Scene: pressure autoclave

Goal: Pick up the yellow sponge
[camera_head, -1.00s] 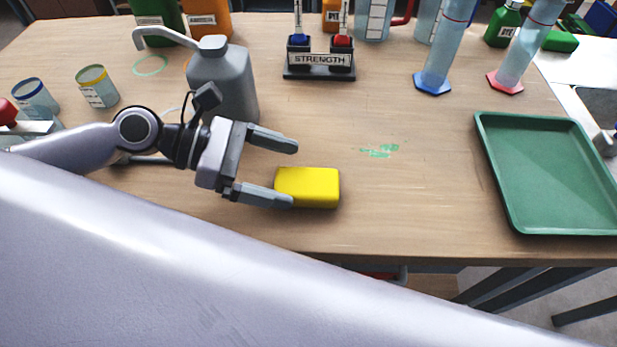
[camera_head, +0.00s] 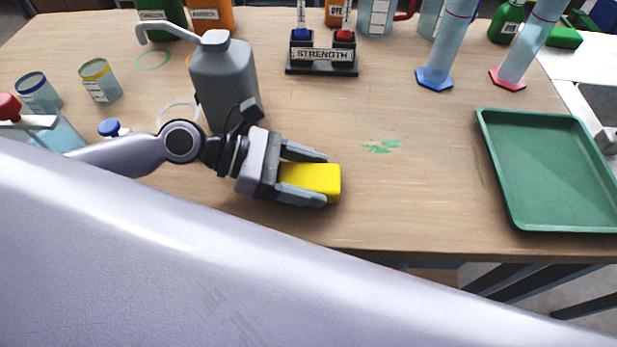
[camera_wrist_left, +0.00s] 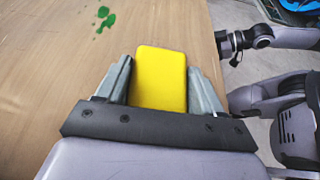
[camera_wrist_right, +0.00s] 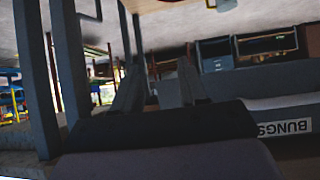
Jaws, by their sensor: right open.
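The yellow sponge (camera_head: 318,181) lies flat on the wooden table near its front edge. My left gripper (camera_head: 326,178) is low at the table, with one finger along each long side of the sponge. In the left wrist view the sponge (camera_wrist_left: 160,78) stands between the two fingers (camera_wrist_left: 159,68). The fingers are very close to its sides; I cannot tell if both touch it. My right gripper (camera_wrist_right: 160,85) shows only in its own wrist view, open and empty, away from the sponge.
A grey jug (camera_head: 224,85) stands just behind my left gripper. A green tray (camera_head: 497,170) lies at the right. A STRENGTH stand (camera_head: 322,62) and measuring cylinders (camera_head: 447,45) are at the back. The table between sponge and tray is clear.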

